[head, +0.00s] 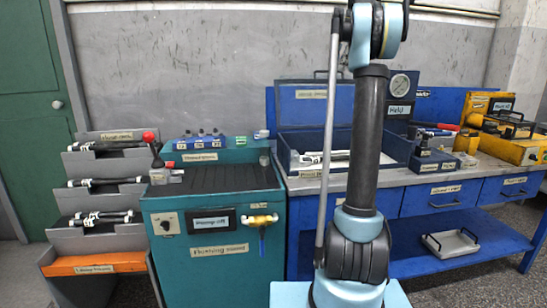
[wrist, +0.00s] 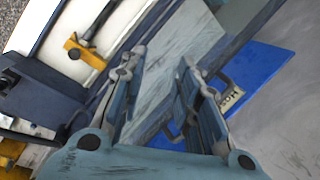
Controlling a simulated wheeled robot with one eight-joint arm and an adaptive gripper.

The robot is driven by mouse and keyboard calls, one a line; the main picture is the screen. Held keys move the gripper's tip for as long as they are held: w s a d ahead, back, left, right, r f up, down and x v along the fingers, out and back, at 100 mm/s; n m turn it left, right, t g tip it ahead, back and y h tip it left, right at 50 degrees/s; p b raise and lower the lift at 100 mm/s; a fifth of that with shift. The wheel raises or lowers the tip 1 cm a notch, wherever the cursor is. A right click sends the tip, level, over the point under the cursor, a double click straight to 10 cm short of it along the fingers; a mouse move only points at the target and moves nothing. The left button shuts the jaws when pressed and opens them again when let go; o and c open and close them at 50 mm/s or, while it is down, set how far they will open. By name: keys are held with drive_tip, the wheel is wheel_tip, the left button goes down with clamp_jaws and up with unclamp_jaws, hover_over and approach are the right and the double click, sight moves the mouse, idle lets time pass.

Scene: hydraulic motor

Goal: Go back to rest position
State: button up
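My gripper (wrist: 160,62) shows in the wrist view with its two fingers apart and nothing held between them. Behind the fingers are a grey surface and a blue panel (wrist: 262,72) with a partly readable label. In the head view my arm stands upright in front of the benches, with its upper part bent at the top edge of the picture. My gripper is out of the head view.
A teal cabinet (head: 205,268) with a red-knobbed lever stands left of my arm. A grey stepped rack (head: 105,163) is farther left. A blue workbench (head: 430,201) behind and right carries an open blue box (head: 302,105) and yellow equipment (head: 520,150). A green door (head: 30,110) is at far left.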

drive_tip(key=s+a+f+n+h, duration=0.1)
drive_tip(key=s+a+f, duration=0.15)
drive_tip(key=s, duration=0.35)
drive_tip(key=s+a+f+n, duration=0.2)
drive_tip(key=s+f, duration=0.2)
drive_tip(key=s, duration=0.3)
drive_tip(key=s+a+f+n+h, duration=0.1)
drive_tip(key=s+a+f+n, duration=0.1)
drive_tip(key=s+f, duration=1.5)
drive_tip(key=s+a+f+n+t+h, duration=0.1)
drive_tip(key=s+f+n, duration=0.4)
drive_tip(key=s+f, duration=1.2)
wheel_tip(320, 180, down, 6)
drive_tip(key=shift+s+a, duration=0.15)
drive_tip(key=shift+a, duration=0.25)
drive_tip(key=shift+w+f, duration=0.2)
drive_tip(key=shift+w, duration=0.25)
